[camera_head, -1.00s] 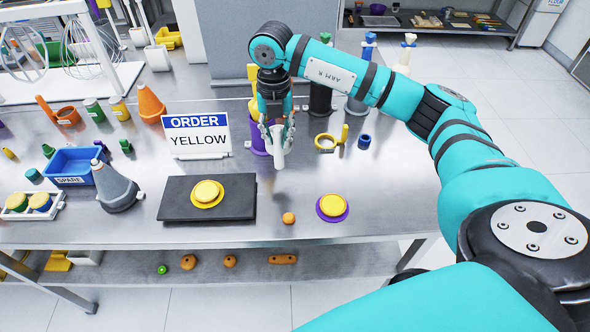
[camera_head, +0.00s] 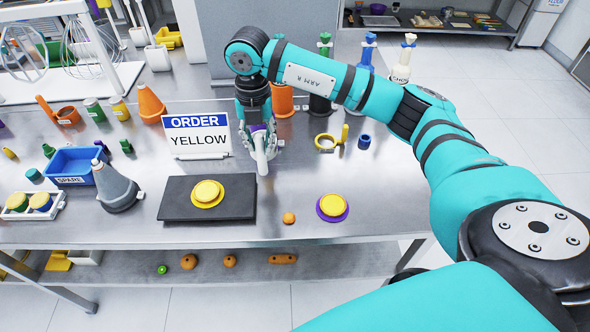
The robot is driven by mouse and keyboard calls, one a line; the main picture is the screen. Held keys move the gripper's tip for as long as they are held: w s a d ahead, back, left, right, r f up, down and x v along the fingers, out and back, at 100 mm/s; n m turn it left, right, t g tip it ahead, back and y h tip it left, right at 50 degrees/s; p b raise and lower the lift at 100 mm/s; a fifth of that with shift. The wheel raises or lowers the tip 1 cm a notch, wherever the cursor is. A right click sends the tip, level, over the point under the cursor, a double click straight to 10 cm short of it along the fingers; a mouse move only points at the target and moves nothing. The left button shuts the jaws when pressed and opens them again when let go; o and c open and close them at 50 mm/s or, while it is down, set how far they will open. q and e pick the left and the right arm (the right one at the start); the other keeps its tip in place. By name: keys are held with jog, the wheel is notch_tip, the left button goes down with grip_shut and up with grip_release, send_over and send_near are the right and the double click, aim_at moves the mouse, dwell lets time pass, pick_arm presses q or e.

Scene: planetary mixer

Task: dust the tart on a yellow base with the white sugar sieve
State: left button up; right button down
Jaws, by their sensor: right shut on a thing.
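A tart on a yellow base (camera_head: 207,192) sits on a dark flat board (camera_head: 235,205) at the table's front, left of centre. A second yellow-topped tart on a purple base (camera_head: 332,206) sits to its right on the bare table. My right gripper (camera_head: 259,137) is shut on the white sugar sieve (camera_head: 262,160), pointing down beside the order sign. The sieve is behind and to the right of the yellow-base tart, not over it. The fingers hide the sieve's upper part. My left gripper is not in view.
An order sign (camera_head: 197,138) reading YELLOW stands behind the board. A grey cone-shaped bottle (camera_head: 115,186) and a blue SPARE bin (camera_head: 72,165) are left. An orange ball (camera_head: 289,218) lies between the tarts. Several bottles stand behind my arm.

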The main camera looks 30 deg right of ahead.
jog(key=shift+a, duration=0.1)
jog(key=shift+w+a, duration=0.15)
jog(key=shift+a, duration=0.9)
jog(key=shift+w+a, duration=0.15)
jog(key=shift+a, duration=0.85)
jog(key=shift+w+a, duration=0.2)
jog(key=shift+a, duration=0.9)
jog(key=shift+w+a, duration=0.15)
jog(key=shift+a, duration=0.9)
jog(key=shift+w+a+b, duration=0.15)
jog(key=shift+a+b, duration=0.1)
jog(key=shift+a, duration=0.85)
jog(key=shift+w+a+b, duration=0.15)
jog(key=shift+a+b, duration=0.05)
jog(key=shift+a, duration=0.85)
